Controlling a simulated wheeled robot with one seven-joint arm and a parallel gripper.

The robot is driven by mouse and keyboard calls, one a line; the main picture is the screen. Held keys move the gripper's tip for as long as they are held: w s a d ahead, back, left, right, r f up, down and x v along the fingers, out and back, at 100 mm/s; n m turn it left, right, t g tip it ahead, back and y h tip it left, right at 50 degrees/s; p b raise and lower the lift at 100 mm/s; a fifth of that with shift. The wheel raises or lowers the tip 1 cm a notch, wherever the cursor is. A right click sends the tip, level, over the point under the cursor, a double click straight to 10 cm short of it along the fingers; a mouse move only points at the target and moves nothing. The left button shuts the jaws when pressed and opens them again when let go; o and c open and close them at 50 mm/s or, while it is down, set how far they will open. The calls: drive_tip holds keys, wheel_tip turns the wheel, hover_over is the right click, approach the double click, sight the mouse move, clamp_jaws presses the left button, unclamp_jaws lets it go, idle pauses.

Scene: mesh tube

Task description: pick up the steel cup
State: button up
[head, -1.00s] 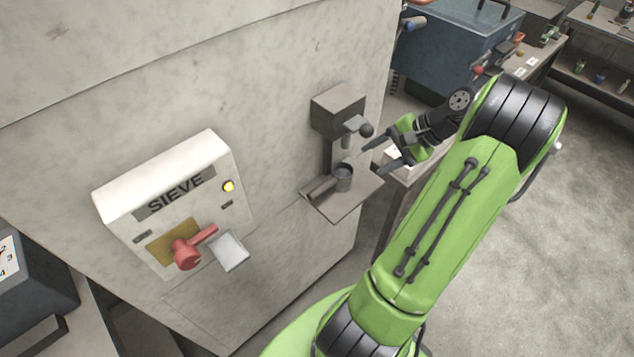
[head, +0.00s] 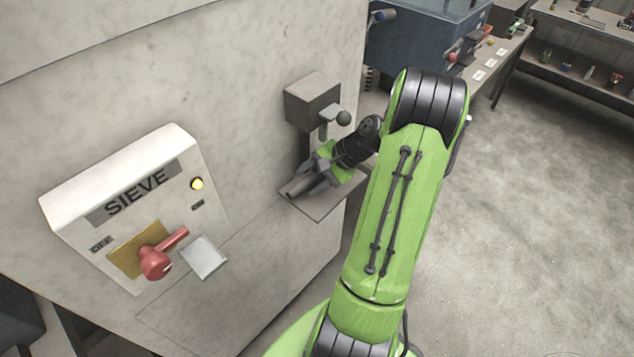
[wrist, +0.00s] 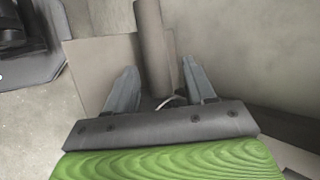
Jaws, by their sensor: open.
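The steel cup stood on the small shelf (head: 318,206) under the spout in the earlier head view. It is now mostly hidden by my gripper (head: 313,178) in the head view. In the wrist view a thin pale curved rim, which looks like the cup's (wrist: 172,101), shows low between the two fingers. My gripper (wrist: 158,70) is open, with one finger on each side of that rim. Whether either finger touches the cup cannot be told.
A grey bar or tube (wrist: 152,45) extends away between the fingers. Open floor lies right.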

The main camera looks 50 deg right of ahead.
drive_tip(key=shift+s+r, duration=0.1)
drive_tip(key=shift+c, duration=0.5)
clamp_jaws()
drive_tip(key=shift+r, duration=0.1)
drive_tip(key=s+d+p, duration=0.2)
drive_tip(key=s+d, duration=0.9)
drive_tip(key=s, duration=0.3)
drive_tip(key=shift+s+p, duration=0.15)
drive_tip(key=shift+p, duration=0.15)
